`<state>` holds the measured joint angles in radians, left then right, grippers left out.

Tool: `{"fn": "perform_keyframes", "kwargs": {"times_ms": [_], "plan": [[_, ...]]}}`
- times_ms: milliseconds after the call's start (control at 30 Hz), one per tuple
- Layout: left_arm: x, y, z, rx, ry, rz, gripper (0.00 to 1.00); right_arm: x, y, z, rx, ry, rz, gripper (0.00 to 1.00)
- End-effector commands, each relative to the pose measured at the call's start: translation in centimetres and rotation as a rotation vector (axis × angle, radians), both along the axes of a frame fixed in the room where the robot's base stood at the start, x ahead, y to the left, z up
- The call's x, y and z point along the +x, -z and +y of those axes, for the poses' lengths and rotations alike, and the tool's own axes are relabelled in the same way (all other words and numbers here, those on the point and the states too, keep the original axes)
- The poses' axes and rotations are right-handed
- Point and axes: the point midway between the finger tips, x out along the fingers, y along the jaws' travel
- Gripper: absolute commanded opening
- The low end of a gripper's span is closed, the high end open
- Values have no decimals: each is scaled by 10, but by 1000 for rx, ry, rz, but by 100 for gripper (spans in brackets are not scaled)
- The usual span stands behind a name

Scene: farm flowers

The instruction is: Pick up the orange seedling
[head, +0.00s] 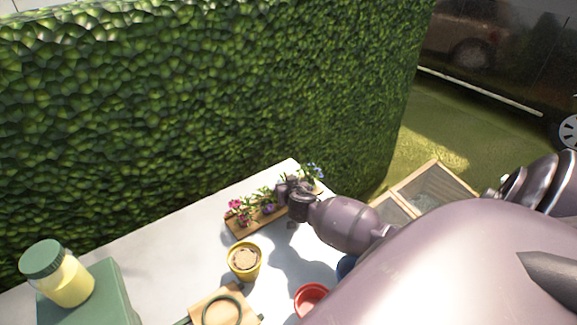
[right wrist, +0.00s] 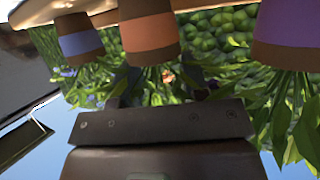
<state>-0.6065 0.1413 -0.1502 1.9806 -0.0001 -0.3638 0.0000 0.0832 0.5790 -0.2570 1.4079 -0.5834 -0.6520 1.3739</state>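The orange seedling (right wrist: 148,38) is in the middle of the right wrist view, which looks upside down. It has a brown plug with an orange band, and its leaves hang toward my gripper. A blue-banded seedling (right wrist: 78,42) is on its left and a purple-banded one (right wrist: 285,30) on its right. My right gripper (right wrist: 160,92) is at the orange seedling's foliage, its dark fingers apart, partly hidden by leaves. In the head view my right gripper (head: 288,188) is over the wooden seedling tray (head: 238,230) and hides part of the row. My left gripper is not in view.
On the white table (head: 180,245) stand a yellow pot (head: 244,262), a red pot (head: 311,299) and a wooden board (head: 205,300) with a dark ring. A green-lidded jar (head: 65,275) is on a green box (head: 95,305). A tall hedge (head: 200,100) rises behind.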

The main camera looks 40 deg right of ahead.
Motion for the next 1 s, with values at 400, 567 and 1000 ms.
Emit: {"fn": "perform_keyframes", "kwargs": {"times_ms": [400,567,1000], "plan": [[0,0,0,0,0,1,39,-1,1,0,1,0,2,2],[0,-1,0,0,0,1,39,-1,-3,0,1,1,1,2],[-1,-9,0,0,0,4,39,0,-92,0,0,-1,-4,2]]}}
